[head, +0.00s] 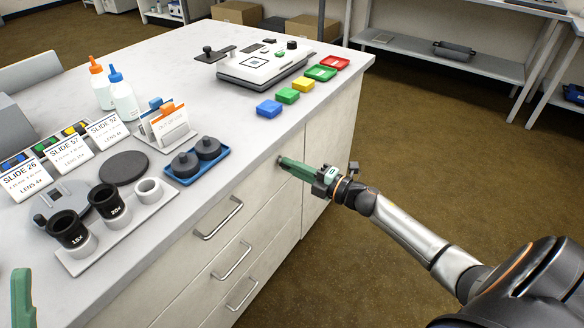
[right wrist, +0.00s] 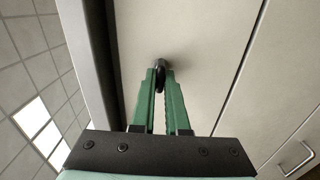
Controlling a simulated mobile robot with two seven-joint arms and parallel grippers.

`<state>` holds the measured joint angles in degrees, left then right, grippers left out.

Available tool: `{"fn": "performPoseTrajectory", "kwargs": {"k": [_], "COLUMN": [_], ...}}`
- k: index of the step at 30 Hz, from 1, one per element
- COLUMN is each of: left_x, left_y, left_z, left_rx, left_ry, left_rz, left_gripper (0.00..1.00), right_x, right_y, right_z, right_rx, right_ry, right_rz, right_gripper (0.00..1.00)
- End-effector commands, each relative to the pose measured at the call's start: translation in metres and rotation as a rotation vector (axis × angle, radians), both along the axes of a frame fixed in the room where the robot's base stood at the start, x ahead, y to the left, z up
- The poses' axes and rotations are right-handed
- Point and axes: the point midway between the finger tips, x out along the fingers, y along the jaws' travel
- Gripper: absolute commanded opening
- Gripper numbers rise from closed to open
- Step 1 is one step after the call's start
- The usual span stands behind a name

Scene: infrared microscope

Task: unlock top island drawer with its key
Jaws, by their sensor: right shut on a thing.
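My right gripper (head: 282,162) reaches the upper right part of the top island drawer (head: 250,190), just under the countertop edge. In the right wrist view the green fingers (right wrist: 162,82) are shut on a small dark ring-shaped thing, apparently the key (right wrist: 161,70), against the pale drawer front. The key's shaft and the lock are hidden, so I cannot tell how far in it sits. The top drawer is closed, with a metal bar handle (head: 218,218). A green part of my left gripper (head: 22,298) shows at the lower left edge; its jaws cannot be made out.
Closed lower drawers with handles (head: 232,260) lie below. The countertop (head: 225,120) holds a microscope stage (head: 262,65), coloured boxes (head: 288,95), a blue tray (head: 195,165), bottles (head: 123,98) and lens holders (head: 110,205). The floor right of the island is clear.

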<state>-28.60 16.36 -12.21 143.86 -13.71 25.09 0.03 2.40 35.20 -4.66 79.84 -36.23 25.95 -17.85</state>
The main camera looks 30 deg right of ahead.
Motion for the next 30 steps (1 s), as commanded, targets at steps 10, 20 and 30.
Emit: {"fn": "performPoseTrajectory", "kwargs": {"k": [10,20,30], "left_x": [0.0003,0.0003,0.0004], "left_y": [-0.0003,-0.0004,0.0], "left_z": [-0.0023,-0.0025,-0.0027], "left_rx": [-0.003,-0.003,-0.007], "left_ry": [0.003,0.003,0.005], "left_rz": [-0.003,-0.003,-0.001], "left_gripper": [0.5,0.5,0.5], "right_x": [0.0,0.0,0.0], "right_y": [0.0001,0.0,0.0], "right_z": [0.0001,0.0001,0.0], "right_rx": [-0.049,-0.051,-0.048], "right_ry": [-0.021,-0.021,-0.02], "right_rz": [0.0,0.0,0.0], "right_gripper": [0.0,0.14,0.42]}}
